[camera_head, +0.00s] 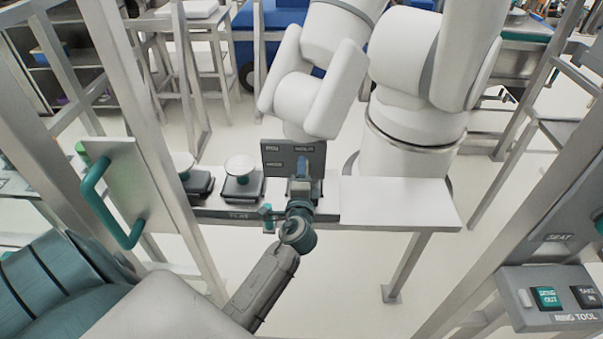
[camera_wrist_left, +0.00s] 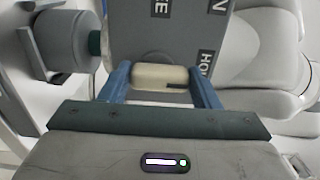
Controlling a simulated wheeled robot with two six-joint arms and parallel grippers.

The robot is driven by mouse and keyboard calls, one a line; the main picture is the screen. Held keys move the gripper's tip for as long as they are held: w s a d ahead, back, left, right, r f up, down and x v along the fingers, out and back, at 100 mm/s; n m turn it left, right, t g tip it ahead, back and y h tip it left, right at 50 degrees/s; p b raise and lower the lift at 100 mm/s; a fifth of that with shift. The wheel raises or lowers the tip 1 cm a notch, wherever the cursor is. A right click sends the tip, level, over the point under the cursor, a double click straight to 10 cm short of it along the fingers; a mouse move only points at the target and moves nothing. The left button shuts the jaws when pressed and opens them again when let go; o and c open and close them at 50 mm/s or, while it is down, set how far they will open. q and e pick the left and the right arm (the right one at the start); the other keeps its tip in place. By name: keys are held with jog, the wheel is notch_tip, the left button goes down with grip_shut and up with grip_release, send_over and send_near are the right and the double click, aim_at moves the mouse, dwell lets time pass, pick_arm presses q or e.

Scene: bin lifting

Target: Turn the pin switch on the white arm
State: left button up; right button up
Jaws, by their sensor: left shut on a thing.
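The white arm (camera_head: 318,88) stands behind the bench, with a dark grey switch plate (camera_head: 272,152) with small labels at its lower end. My left gripper (camera_head: 302,170) reaches up to the front of this plate and hides its middle in the head view. In the left wrist view, my left gripper's blue fingers (camera_wrist_left: 162,80) are shut on the pin switch (camera_wrist_left: 150,74), a cream, rounded knob with a dark line at its right part. The labelled plate (camera_wrist_left: 135,30) lies right behind the knob. My right gripper is not in view.
A white bench top (camera_head: 390,200) is clear right of the plate. Small scales (camera_head: 242,175) with white round pans stand left of it. A metal post (camera_head: 160,150) and a teal-handled panel (camera_head: 120,195) stand at left. A button box (camera_head: 550,300) is at lower right.

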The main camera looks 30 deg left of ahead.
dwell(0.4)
pick_arm(q)
jog(key=o, duration=1)
jog(key=b+v, duration=0.3)
jog(key=v, duration=0.7)
jog(key=shift+s+d, duration=0.2)
jog(key=shift+s, duration=0.15)
